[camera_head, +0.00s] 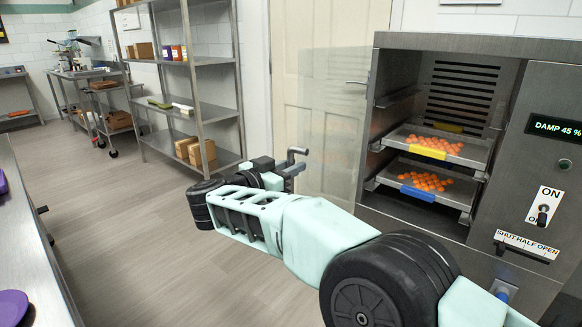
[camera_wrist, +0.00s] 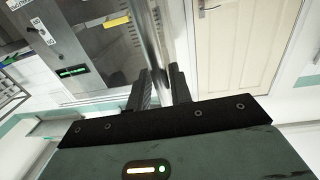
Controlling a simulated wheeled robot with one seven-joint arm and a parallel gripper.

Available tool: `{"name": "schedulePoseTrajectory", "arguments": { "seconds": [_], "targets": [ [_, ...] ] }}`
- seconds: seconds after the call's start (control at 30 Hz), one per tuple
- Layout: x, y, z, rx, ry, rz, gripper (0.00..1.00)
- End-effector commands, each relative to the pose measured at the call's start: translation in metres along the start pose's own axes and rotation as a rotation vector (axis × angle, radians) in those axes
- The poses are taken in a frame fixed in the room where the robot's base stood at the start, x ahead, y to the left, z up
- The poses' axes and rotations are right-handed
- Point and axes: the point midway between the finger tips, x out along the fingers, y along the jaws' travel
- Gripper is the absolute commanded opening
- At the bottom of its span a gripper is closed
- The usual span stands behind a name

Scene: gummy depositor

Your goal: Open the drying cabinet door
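The steel drying cabinet (camera_head: 470,42) stands at the right in the head view. In the wrist view, which looks upside down, the two dark fingers of my gripper (camera_wrist: 163,82) stand apart. A shiny metal bar or edge of the cabinet (camera_wrist: 151,35) lines up with the gap between them; contact cannot be judged.
A cream room door (camera_head: 318,100) and steel shelving (camera_head: 190,65) stand behind. A counter (camera_head: 25,235) edges the left; the floor between is clear.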

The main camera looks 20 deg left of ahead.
Motion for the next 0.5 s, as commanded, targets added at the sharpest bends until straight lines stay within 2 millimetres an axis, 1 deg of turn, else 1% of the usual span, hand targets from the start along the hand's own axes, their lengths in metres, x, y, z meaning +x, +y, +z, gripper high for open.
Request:
{"name": "schedulePoseTrajectory", "arguments": {
  "seconds": [0.17,0.5],
  "targets": [
    [-0.025,-0.001,0.0,0.001,-0.001,-0.004,0.21],
    [-0.105,-0.001,0.001,0.001,0.0,-0.005,0.21]
  ]
}}
